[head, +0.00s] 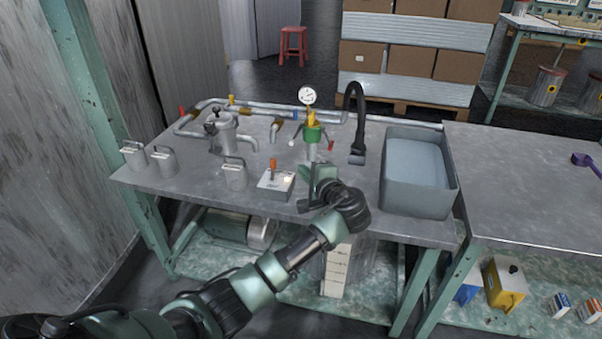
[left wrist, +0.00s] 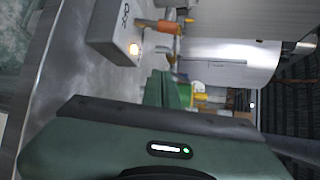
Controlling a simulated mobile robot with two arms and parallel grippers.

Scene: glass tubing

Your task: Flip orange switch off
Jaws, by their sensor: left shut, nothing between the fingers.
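The orange switch (head: 273,165) is a small lever standing up from a pale grey box (head: 268,188) near the front edge of the metal table. A small light (head: 288,180) on the box glows. In the left wrist view, the orange lever (left wrist: 168,27), the box (left wrist: 103,32) and the glowing light (left wrist: 134,49) show at the top. My left gripper (head: 322,178) is over the table just right of the box, apart from the lever. It is shut and empty; its green fingers (left wrist: 165,90) also show in the left wrist view. My right gripper is not in view.
A green valve with a gauge (head: 307,96) and pipes (head: 270,107) stand behind. A black faucet (head: 357,130) and a grey basin (head: 420,200) are to the right.

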